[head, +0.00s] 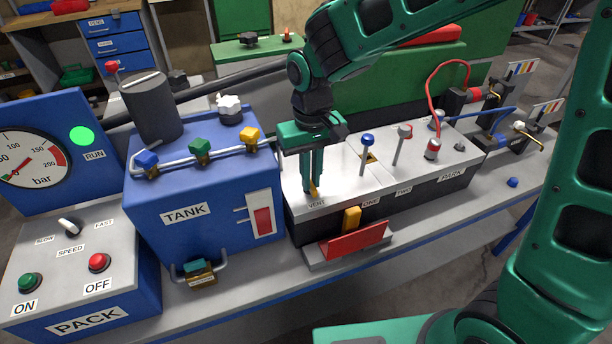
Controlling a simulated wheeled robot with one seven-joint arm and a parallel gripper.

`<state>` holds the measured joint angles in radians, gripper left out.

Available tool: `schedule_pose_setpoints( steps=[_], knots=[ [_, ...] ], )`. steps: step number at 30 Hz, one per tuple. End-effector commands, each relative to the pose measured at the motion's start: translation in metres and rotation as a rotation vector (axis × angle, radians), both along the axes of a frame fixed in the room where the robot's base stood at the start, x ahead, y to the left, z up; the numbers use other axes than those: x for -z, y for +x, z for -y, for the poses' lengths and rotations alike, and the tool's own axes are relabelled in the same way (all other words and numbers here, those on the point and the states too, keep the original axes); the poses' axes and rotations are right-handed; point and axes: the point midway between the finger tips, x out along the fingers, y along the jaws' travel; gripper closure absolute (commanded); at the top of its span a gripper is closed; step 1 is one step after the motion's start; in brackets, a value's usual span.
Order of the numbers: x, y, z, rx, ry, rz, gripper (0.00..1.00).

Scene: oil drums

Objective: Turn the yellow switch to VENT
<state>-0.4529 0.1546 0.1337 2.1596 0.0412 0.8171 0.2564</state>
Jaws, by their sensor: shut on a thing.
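The yellow switch (315,191) is on the pale top of the control box, close to its front left corner, just behind the VENT label (317,204). My gripper (312,188) points straight down from above and is shut on the yellow switch. Its fingers hide most of the switch, so I cannot tell which way it is turned. Other writing around the switch is hidden or too small to read.
Right of my gripper stand a blue-knobbed lever (367,140) and a grey-knobbed lever (404,131). The blue TANK box (187,188) with coloured valves is close on the left. A red flap (346,238) and yellow block (352,218) are in front.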

Motion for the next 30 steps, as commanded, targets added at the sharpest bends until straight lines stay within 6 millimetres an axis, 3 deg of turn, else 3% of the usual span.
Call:
schedule_pose_setpoints(
  steps=[17, 18, 20, 30],
  knots=[
    [0.0027, -0.0042, 0.0009, 0.031, -0.005, -0.011, 1.0],
    [0.0027, -0.0043, 0.0008, 0.031, -0.005, -0.011, 0.88],
    [0.0024, -0.0039, 0.0006, 0.031, -0.004, -0.01, 0.74],
    [-0.0008, -0.0012, -0.0001, 0.032, -0.001, -0.003, 0.72]
  ],
)
